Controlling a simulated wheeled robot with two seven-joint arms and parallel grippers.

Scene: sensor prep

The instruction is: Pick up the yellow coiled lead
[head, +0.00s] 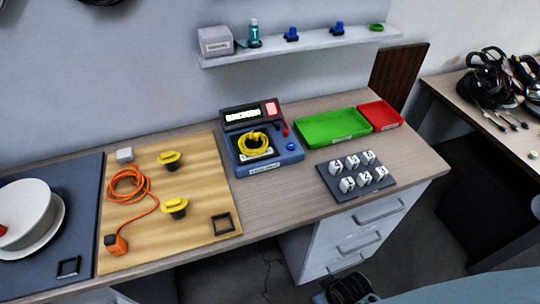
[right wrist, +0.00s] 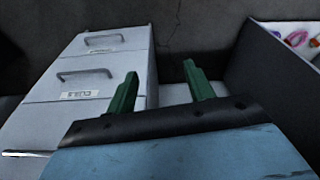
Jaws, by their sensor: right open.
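The yellow coiled lead (head: 253,143) lies on the blue test device (head: 262,165) near the middle of the bench in the head view. It rests on the device's dark top plate, in front of its display. My right gripper (right wrist: 160,88) shows in the right wrist view with its two green fingers apart and nothing between them. It points toward the drawer unit and floor, away from the lead. Part of my right arm (head: 350,288) shows at the bottom of the head view. My left gripper is not in view.
A wooden board (head: 203,222) with an orange cable (head: 127,187) and yellow-black parts lies left of the device. Green (head: 333,137) and red (head: 381,127) trays and a dark rack (head: 335,193) of white blocks stand right. A shelf (head: 300,48) hangs above.

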